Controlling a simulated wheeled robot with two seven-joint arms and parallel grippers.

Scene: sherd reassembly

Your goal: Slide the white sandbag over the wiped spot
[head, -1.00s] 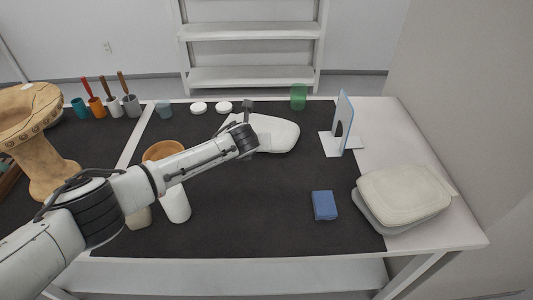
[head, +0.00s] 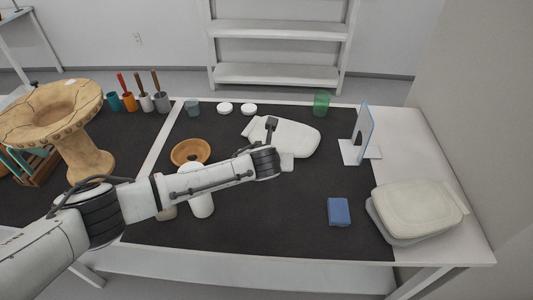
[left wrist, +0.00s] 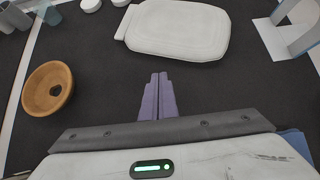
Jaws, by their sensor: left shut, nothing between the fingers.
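The white sandbag (head: 297,137) lies flat on the dark mat at the back middle, with a narrow end flap at its left. In the left wrist view the sandbag (left wrist: 180,30) is beyond my fingertips, with dark mat between. My left gripper (left wrist: 159,75) is shut and empty; its purple fingers point towards the sandbag without touching it. In the head view my left wrist is in front of the sandbag and the fingers are hard to make out. I cannot distinguish a wiped spot on the mat. My right gripper is not in view.
A blue sponge (head: 339,211) lies front right, near a cream cushion-like bag (head: 418,208). A stand with a blue-edged panel (head: 362,130) is right of the sandbag. An orange-brown bowl (head: 190,152) and white cylinder (head: 201,204) are by my arm. The mat's middle front is clear.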

